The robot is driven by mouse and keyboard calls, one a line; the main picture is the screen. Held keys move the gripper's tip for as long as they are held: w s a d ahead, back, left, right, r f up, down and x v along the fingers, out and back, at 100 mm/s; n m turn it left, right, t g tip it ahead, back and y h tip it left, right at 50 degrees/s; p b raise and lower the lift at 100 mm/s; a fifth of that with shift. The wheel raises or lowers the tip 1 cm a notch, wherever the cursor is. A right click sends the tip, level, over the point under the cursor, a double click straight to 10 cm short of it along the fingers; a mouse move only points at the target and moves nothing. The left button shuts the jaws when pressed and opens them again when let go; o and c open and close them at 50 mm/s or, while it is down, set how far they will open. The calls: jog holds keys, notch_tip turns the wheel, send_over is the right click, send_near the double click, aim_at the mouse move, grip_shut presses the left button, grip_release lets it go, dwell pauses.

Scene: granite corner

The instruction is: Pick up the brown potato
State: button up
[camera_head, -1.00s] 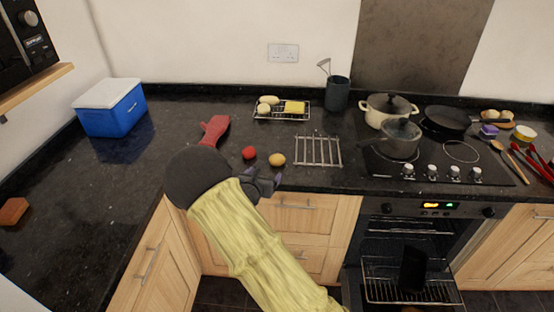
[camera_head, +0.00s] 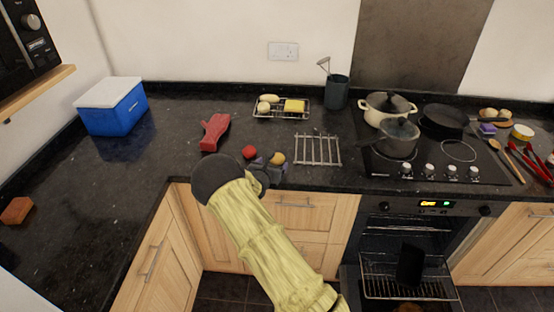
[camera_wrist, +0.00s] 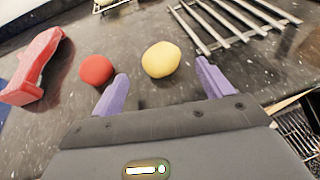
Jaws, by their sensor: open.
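The brown potato (camera_head: 278,158) is a yellowish-brown rounded lump on the dark counter near its front edge. In the wrist view the potato (camera_wrist: 161,60) lies just beyond my fingertips and between their lines. My gripper (camera_head: 268,166) is open and empty, with its two purple fingers apart in the wrist view (camera_wrist: 160,72). It is at the counter's front edge, and in the head view its fingers partly cover the potato. A red round item (camera_head: 249,152) sits left of the potato, close to my left finger in the wrist view (camera_wrist: 97,69).
A metal rack (camera_head: 318,150) stands right of the potato. A wire tray (camera_head: 282,115) with food is behind. The hob with pots (camera_head: 398,138) is further right.

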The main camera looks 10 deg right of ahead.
aim_at(276, 159)
jog(key=p+x, duration=0.1)
jog(key=x, duration=0.3)
jog(key=shift+d+r+p, duration=0.15)
jog(key=shift+r+p, duration=0.1)
jog(key=shift+p, duration=0.15)
jog(key=shift+w+d+f, duration=0.2)
jog(key=shift+w+f, duration=0.05)
jog(key=shift+w, duration=0.15)
jog(key=c, duration=1.1)
jog(key=shift+o, duration=0.2)
jog(key=shift+r, duration=0.1)
notch_tip(276, 159, up, 10)
jog(key=shift+f+b, duration=0.1)
jog(key=shift+b, duration=1.15)
